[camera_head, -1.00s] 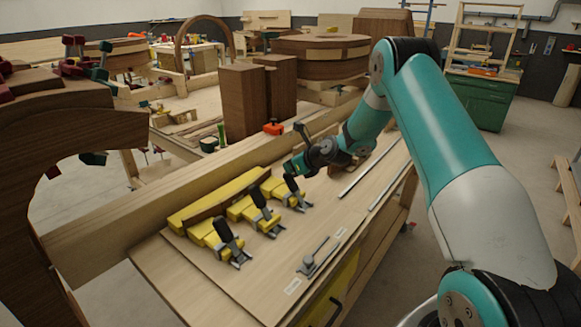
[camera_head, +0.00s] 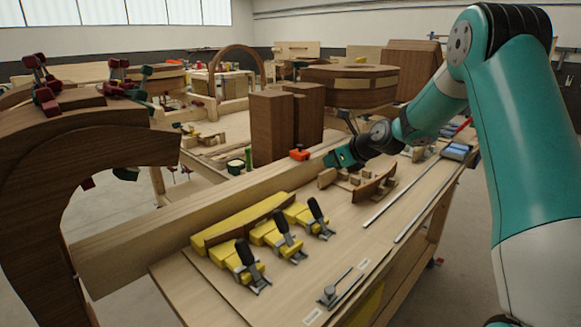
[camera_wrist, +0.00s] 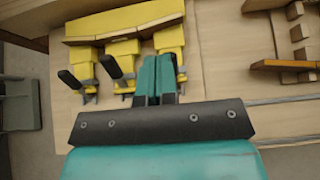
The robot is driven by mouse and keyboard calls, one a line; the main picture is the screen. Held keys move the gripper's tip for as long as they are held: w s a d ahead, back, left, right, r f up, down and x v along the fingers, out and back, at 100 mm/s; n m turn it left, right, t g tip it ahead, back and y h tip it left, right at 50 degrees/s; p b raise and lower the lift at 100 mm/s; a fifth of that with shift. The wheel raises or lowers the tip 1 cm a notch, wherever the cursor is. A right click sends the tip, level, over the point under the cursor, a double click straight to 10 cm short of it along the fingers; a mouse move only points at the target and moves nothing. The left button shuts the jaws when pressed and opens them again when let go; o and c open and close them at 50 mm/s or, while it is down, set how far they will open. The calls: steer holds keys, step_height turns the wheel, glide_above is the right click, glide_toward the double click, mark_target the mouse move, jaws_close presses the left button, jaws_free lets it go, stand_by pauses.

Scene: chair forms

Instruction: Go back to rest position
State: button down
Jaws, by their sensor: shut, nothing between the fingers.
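My gripper (camera_head: 336,160) is raised above the workbench in the head view, at the end of my teal arm. In the wrist view its two teal fingers (camera_wrist: 156,80) are together with nothing between them. Below it is the yellow clamping jig (camera_wrist: 125,22), with several black-handled toggle clamps. In the head view this jig (camera_head: 240,222) lies on the bench board to the lower left of my gripper, apart from it. A thin dark curved strip (camera_head: 250,220) lies along the yellow blocks.
A second wooden form (camera_head: 374,188) sits right of the jig, and also shows in the wrist view (camera_wrist: 285,65). Metal rails (camera_head: 400,190) and a single clamp (camera_head: 330,295) lie on the bench (camera_head: 215,290). Dark wooden blocks (camera_head: 272,128) stand behind. A large curved wooden piece (camera_head: 50,150) is at left.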

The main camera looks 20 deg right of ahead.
steer(key=s+a+r+n+g+y+b, duration=0.1)
steer(key=s+a+n+g+b, duration=0.15)
steer(key=s+a+n, duration=0.65)
steer(key=s+a+r+n+g+y+b, duration=0.1)
steer(key=s+a+n+g, duration=0.2)
steer(key=s+a+n, duration=0.7)
steer(key=s+a+f+n+g+h+b, duration=0.1)
steer(key=s+a+n+g, duration=0.1)
steer(key=s+n, duration=0.7)
steer(key=s+a+f+n+g+h+b, duration=0.1)
steer(key=s+a+n, duration=0.4)
steer(key=s+n, duration=0.5)
steer(key=shift+s+f+n+g+b, duration=0.3)
steer(key=shift+s+f+g+b, duration=0.3)
steer(key=shift+g, duration=0.35)
